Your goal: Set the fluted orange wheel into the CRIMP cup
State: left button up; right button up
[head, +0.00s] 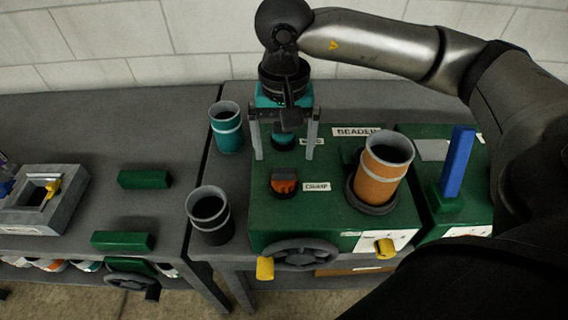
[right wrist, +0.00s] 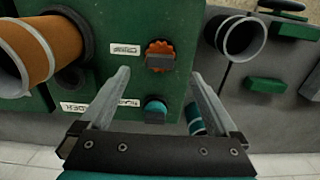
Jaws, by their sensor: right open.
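The fluted orange wheel (head: 284,186), with a dark grey block on top, sits on the green machine top beside the CRIMP label (head: 316,187). It also shows in the right wrist view (right wrist: 159,49). No cup rim shows clearly around it, so I cannot tell how deep it sits. My right gripper (head: 284,154) is open and empty, pointing down behind the orange wheel, apart from it. A teal wheel (right wrist: 154,110) with a dark top lies between and below its fingers in the wrist view. My left gripper is not in view.
An orange duct piece (head: 380,180) stands in a dark ring right of the wheel. A teal can (head: 228,136) and a dark can (head: 211,222) stand left of the machine. A blue upright bar (head: 459,162) is at the right. A handwheel (head: 304,254) is on the front.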

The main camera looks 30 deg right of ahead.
aim_at(284, 170)
notch_tip(284, 170, up, 5)
jog(key=shift+r, duration=0.1)
dwell(0.7)
